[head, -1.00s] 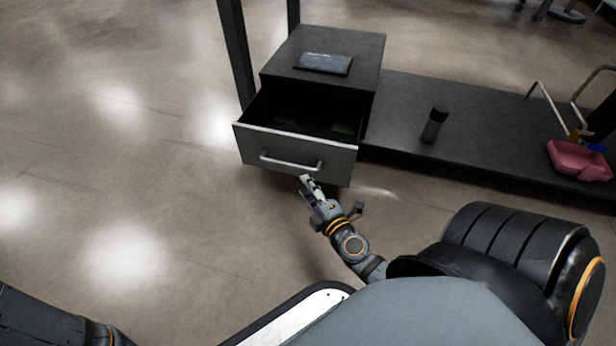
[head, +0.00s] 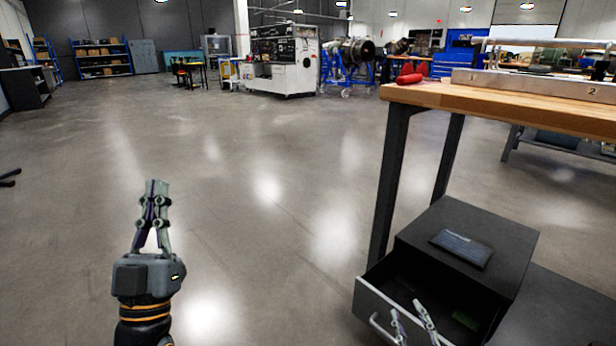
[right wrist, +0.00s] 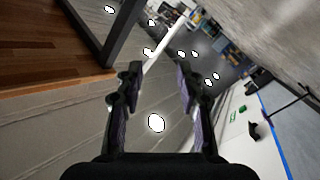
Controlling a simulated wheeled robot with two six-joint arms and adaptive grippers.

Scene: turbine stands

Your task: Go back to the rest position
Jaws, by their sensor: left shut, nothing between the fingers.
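My left gripper (head: 156,186) stands upright over bare floor at the left of the head view. Its fingers are together and hold nothing. My right gripper (head: 411,310) shows at the bottom edge of the head view, in front of the drawer. Its fingers are apart; in the right wrist view the gripper (right wrist: 158,72) is open with nothing between the fingers. The drawer (head: 371,302) of the dark cabinet (head: 420,240) is pulled open. Its handle (head: 378,329) is partly cut off by the picture edge. No contact between handle and right gripper can be made out.
A wooden workbench (head: 500,107) with dark legs stands at the right above the cabinet. A dark flat device (head: 461,249) lies on the cabinet top. A red object (head: 410,78) lies on the bench.

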